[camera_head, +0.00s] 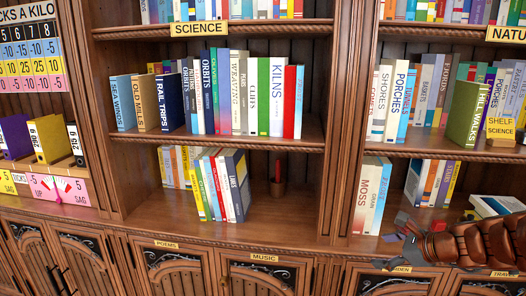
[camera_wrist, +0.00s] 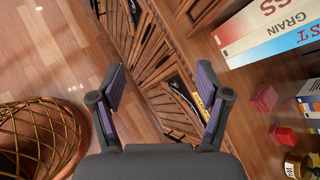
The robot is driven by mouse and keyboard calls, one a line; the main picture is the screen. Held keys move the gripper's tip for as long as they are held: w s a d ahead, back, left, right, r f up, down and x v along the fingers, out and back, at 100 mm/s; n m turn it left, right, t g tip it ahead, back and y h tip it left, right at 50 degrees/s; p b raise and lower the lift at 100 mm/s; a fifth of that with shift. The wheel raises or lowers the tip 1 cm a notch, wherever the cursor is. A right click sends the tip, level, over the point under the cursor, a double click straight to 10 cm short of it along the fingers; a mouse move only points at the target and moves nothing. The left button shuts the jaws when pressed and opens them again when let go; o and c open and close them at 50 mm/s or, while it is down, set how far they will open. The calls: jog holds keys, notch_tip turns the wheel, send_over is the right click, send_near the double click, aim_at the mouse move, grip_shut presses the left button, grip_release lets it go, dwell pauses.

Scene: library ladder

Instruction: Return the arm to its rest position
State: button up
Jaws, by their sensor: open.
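My gripper (camera_wrist: 160,105) is open and empty in the wrist view, its two dark fingers spread apart. Behind the fingers are the carved cabinet doors (camera_wrist: 165,75) and the wooden floor (camera_wrist: 50,50). In the head view my arm (camera_head: 470,245) reaches in from the right edge, in front of the lower right shelf. The gripper (camera_head: 405,240) shows as dark grey parts at the arm's left end, and its fingers are hard to make out there.
The bookcase (camera_head: 220,145) fills the head view, with books on several shelves. The Moss book (camera_head: 366,200) stands close left of my gripper. In the wrist view, a wicker basket (camera_wrist: 35,140) stands at lower left and red blocks (camera_wrist: 265,97) lie on the shelf at right.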

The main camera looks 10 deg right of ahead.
jog(key=s+a+n+g, duration=0.2)
jog(key=s+a+n, duration=0.2)
jog(key=a, duration=0.3)
jog(key=s+a+n+g+y+p, duration=0.1)
jog(key=s+a+n+g, duration=0.3)
jog(key=a, duration=0.3)
jog(key=s+a+n+g, duration=0.1)
jog(key=s+a+n, duration=0.35)
jog(key=a, duration=0.25)
jog(key=s+n+g+h+p, duration=0.2)
jog(key=s+n+g+h, duration=0.2)
jog(key=s+n, duration=0.9)
jog(key=s+h, duration=0.2)
jog(key=s, duration=0.4)
jog(key=shift+s+d, duration=0.25)
jog(key=shift+d, duration=0.15)
